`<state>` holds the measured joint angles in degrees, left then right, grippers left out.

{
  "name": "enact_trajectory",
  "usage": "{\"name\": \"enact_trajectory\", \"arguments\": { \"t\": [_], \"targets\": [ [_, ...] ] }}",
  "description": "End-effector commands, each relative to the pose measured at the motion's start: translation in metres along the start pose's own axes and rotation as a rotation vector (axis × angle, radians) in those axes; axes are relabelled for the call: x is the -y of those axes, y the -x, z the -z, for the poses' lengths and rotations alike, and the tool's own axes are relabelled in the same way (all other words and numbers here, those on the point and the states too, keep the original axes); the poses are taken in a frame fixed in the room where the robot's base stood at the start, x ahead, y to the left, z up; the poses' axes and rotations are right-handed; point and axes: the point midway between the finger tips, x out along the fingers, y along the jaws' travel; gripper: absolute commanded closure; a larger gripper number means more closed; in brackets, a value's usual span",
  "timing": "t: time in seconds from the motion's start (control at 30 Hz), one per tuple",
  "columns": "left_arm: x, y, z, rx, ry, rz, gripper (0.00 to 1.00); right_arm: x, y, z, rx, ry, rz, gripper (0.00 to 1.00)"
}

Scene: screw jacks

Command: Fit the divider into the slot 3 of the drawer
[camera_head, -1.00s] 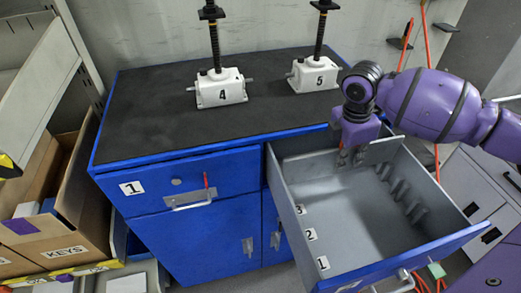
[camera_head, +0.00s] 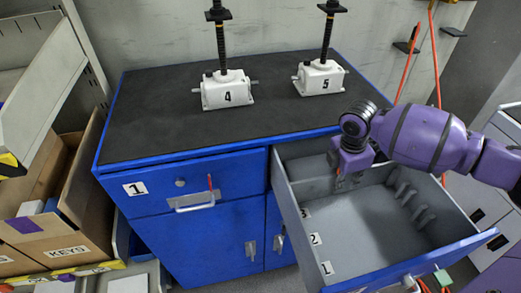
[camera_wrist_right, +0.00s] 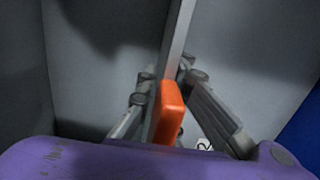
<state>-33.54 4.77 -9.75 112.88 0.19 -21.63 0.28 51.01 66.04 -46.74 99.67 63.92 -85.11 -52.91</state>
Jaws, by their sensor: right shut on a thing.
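The open drawer (camera_head: 385,252) of the blue cabinet has slot labels 3, 2 and 1 on its left inner wall, with 3 farthest back. The grey divider (camera_head: 378,175) stands across the rear part of the drawer, near label 3. My right gripper (camera_head: 347,182) is shut on the divider from above. In the right wrist view the divider (camera_wrist_right: 180,40) runs between the fingers, with an orange piece (camera_wrist_right: 170,112) at the grip. Whether its edges sit in the slot ribs cannot be told. My left gripper is not in view.
Ribs (camera_head: 410,200) line the drawer's right wall. White screw jacks 4 (camera_head: 227,90) and 5 (camera_head: 318,78) stand on the black cabinet top (camera_head: 150,115). A KEYS box (camera_head: 60,235) is at left. The drawer's front part is empty.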

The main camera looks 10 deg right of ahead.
Motion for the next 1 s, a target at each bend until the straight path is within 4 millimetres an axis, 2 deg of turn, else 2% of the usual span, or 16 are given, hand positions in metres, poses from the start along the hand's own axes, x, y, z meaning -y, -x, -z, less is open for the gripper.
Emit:
{"name": "enact_trajectory", "arguments": {
  "t": [0.03, 0.1, 0.2, 0.57, 0.67, 1.0],
  "targets": [
    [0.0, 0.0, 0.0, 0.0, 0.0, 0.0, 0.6, 0.001, -0.003, 0.0, 0.0, 0.0, 0.003, 1.0],
    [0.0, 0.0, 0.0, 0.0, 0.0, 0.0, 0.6, 0.001, -0.003, 0.0, 0.0, 0.0, 0.003, 0.86],
    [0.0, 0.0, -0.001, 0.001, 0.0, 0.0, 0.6, 0.001, -0.003, 0.0, 0.0, 0.0, 0.003, 0.75],
    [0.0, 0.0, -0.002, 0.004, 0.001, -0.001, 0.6, 0.001, 0.002, -0.001, 0.001, 0.0, 0.002, 0.75],
    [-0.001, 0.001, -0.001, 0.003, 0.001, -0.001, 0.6, 0.0, 0.014, -0.001, 0.001, 0.0, -0.001, 0.75],
    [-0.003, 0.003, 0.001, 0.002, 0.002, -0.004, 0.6, 0.0, 0.087, 0.0, 0.0, 0.0, -0.002, 0.75]
  ]
}}
